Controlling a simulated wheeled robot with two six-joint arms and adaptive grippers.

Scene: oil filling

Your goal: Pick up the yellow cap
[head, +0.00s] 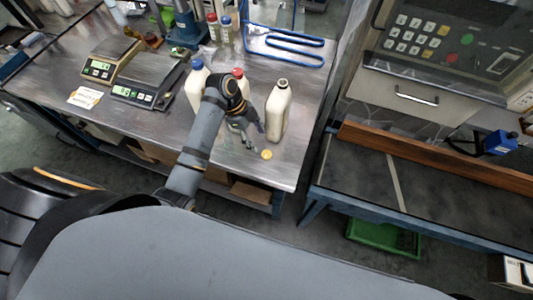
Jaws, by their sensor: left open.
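The yellow cap (266,154) lies on the metal table (292,165) near its front right corner. My left gripper (254,138) is just to the left of the cap and above the table, pointing down toward it. It is open and appears empty, with a small gap to the cap. An uncapped cream bottle (278,112) stands upright right behind the cap. My right gripper does not show.
A blue-capped bottle (196,88) and a red-capped bottle (239,76) stand near my left arm. Two scales (145,88) are further left. A blue wire rack (292,45) lies behind. A second workbench (360,185) is to the right, past a gap.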

